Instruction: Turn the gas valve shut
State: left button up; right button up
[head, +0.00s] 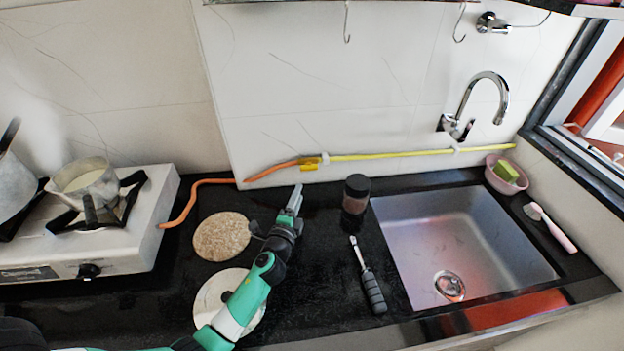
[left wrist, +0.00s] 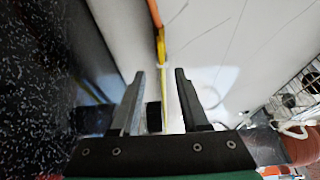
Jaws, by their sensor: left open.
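The gas valve (head: 310,163) is a small yellow fitting on the wall, where the orange hose (head: 272,171) meets the yellow pipe (head: 400,154). In the left wrist view the valve (left wrist: 161,47) shows ahead of the fingers, near the top. Its lever seems to lie roughly along the pipe, but it is too small to be sure. My left gripper (head: 295,198) is over the counter, below the valve and apart from it. In the left wrist view its two fingers (left wrist: 163,88) are spread with nothing held between them. My right gripper is not in view.
A dark-lidded jar (head: 355,194) stands right of my left gripper. A black-handled tool (head: 370,280) lies in front of it. Two round boards (head: 221,237) lie at left, near the gas stove (head: 150,235). The sink (head: 450,235) is at right.

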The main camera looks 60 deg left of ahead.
aim_at(309, 170)
pick_arm(q)
jog(key=b+x, duration=0.4)
jog(key=x, duration=0.7)
jog(key=shift+w+a+b, duration=0.15)
jog(key=shift+w+b, duration=0.1)
jog(key=shift+b, duration=0.1)
jog(key=shift+c, duration=0.3)
grip_shut()
